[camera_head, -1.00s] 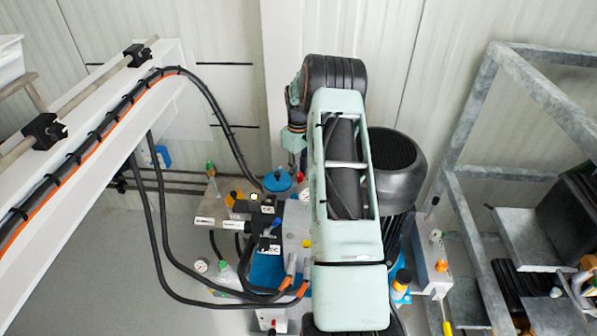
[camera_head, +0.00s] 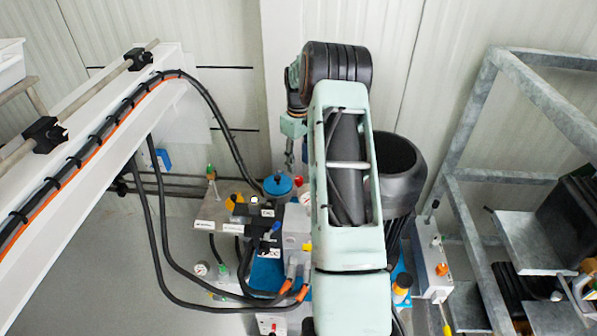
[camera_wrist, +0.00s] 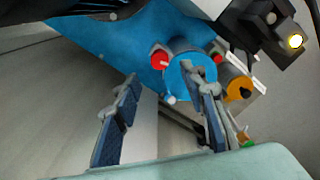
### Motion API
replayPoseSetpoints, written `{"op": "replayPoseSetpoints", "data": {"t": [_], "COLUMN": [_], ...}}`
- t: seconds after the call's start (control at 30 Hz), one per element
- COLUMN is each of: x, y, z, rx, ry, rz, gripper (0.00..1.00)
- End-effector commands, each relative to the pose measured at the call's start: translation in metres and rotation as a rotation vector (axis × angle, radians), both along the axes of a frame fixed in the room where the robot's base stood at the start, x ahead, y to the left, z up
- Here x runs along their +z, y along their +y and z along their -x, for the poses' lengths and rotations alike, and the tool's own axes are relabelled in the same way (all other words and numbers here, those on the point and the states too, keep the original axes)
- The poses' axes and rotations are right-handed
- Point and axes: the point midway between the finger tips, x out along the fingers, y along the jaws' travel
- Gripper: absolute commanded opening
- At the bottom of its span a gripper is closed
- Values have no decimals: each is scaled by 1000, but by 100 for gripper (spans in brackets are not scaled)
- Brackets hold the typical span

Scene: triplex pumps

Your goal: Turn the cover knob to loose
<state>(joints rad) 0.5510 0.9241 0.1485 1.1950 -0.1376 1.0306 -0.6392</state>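I cannot tell for sure which part is the cover knob. A blue round cap (camera_head: 278,184) sits on the pump block in the head view, with a small red knob (camera_head: 298,181) beside it. In the wrist view the blue cap (camera_wrist: 188,80) shows with a small light-blue stub at its lower left, and the red knob (camera_wrist: 159,60) is at its upper left. My gripper (camera_wrist: 163,78) is open, with nothing between its fingers. The right finger overlaps the cap in the picture; contact cannot be told. In the head view my gripper (camera_head: 290,152) is small, above and right of the cap.
An orange knob (camera_wrist: 237,88) is right of the cap. A dark motor (camera_head: 400,175) stands right of my arm. Black hoses (camera_head: 160,230) hang from a white beam (camera_head: 95,130) at left. A grey metal frame (camera_head: 470,130) stands at right.

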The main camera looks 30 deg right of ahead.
Motion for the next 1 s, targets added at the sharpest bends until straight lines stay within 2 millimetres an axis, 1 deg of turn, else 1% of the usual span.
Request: {"op": "replayPoseSetpoints", "data": {"t": [0.03, 0.1, 0.2, 0.3, 0.47, 0.93, 1.0], "x": [12, 26, 41, 52, 58, 59, 62], "y": [0, -1, 0, 0, 0, 0, -2], "z": [-1, -1, 0, -1, 0, 0, 0], "rx": [0, 0, 0, 0, 0, 0, 1], "ry": [-3, -3, -3, -1, 1, 0, -3], "rz": [2, 2, 2, 2, 0, 1, 12], "gripper": [39, 39, 39, 39, 39, 39, 39]}}
